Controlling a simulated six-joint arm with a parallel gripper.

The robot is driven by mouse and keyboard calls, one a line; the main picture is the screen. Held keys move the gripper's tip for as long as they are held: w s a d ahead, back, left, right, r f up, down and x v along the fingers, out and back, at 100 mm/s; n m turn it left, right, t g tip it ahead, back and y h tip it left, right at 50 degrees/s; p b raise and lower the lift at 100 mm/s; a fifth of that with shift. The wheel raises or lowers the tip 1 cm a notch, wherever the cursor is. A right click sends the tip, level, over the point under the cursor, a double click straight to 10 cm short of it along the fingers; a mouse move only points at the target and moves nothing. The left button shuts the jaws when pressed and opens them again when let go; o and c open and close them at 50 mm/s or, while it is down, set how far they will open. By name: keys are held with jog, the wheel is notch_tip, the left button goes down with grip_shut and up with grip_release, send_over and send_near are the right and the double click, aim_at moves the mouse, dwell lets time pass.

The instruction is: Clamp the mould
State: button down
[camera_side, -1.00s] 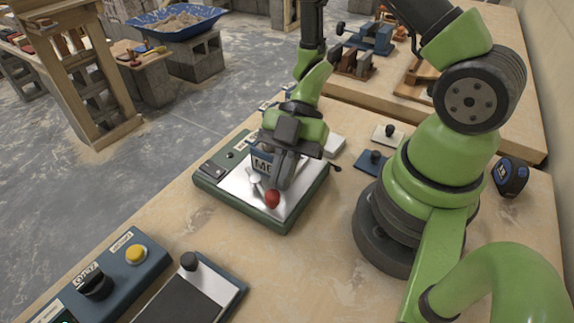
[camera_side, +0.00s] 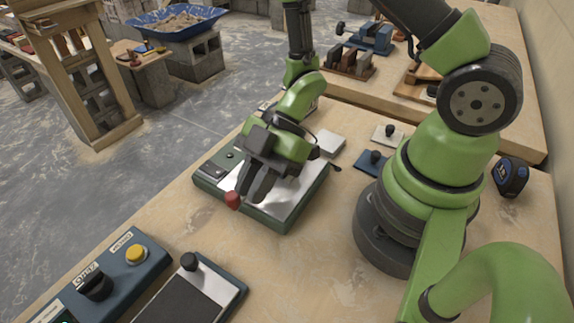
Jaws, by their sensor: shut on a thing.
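The mould clamp is a dark green base with a bright metal plate (camera_side: 287,207) on the wooden bench. Its lever ends in a red knob (camera_side: 233,200), which shows just left of my fingertips, near the front left edge of the plate. My gripper (camera_side: 254,194) reaches down over the plate and is shut on the lever by the red knob. The gripper and wrist hide most of the lever, the block with lettering behind it and the middle of the plate.
A blue control box with a black knob (camera_side: 95,284) and a yellow button (camera_side: 136,254) stands at front left. Beside it is a dark plate with a black-knobbed handle (camera_side: 189,262). A pale block (camera_side: 330,143) lies behind the clamp. A tape measure (camera_side: 510,176) stands at right.

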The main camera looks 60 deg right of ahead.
jog(key=shift+s+a, duration=0.15)
jog(key=shift+a, duration=0.3)
dwell(0.4)
jog(key=v, duration=0.9)
jog(key=shift+d+r, duration=0.25)
jog(key=shift+d, duration=0.1)
